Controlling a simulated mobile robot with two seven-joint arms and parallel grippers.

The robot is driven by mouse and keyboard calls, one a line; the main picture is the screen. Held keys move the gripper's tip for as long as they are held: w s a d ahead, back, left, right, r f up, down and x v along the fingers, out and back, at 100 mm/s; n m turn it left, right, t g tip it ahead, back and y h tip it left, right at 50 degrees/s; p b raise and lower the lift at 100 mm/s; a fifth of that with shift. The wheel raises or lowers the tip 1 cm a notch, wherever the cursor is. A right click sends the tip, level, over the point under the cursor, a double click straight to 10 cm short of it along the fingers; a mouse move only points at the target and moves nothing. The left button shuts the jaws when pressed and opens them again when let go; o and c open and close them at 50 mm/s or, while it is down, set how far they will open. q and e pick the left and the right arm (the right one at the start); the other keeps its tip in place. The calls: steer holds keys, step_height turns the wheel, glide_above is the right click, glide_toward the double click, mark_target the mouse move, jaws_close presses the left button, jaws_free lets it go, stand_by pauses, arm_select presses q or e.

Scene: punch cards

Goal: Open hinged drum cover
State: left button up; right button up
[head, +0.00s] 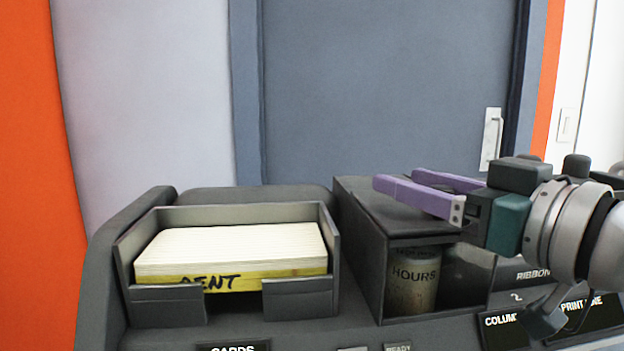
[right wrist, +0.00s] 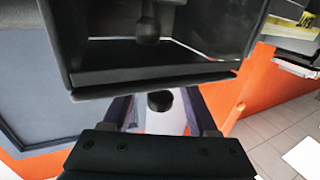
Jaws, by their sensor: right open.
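The drum cover (head: 365,205) is a dark grey panel lying flat on top of a box-like housing at the right of the card holder. Through the housing's open front shows a drum (head: 412,290) marked "HOURS". My right gripper (head: 396,178) reaches in from the right, its purple fingers apart and pointing left over the cover. Whether they touch it I cannot tell. In the right wrist view a dark, hollow box-shaped part (right wrist: 150,72) fills the top, and a small round black knob (right wrist: 159,100) shows between the fingers. My left gripper is not in view.
A grey tray (head: 325,245) of cards with a yellow "RENT" card in front stands left of the housing. Labels "RIBBON" and "PRINT LINE" sit on the panel at lower right, below my arm. A blue-grey door (head: 390,80) stands behind. The space above the tray is clear.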

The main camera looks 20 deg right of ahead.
jaws_close()
stand_by(0.3)
stand_by(1.1)
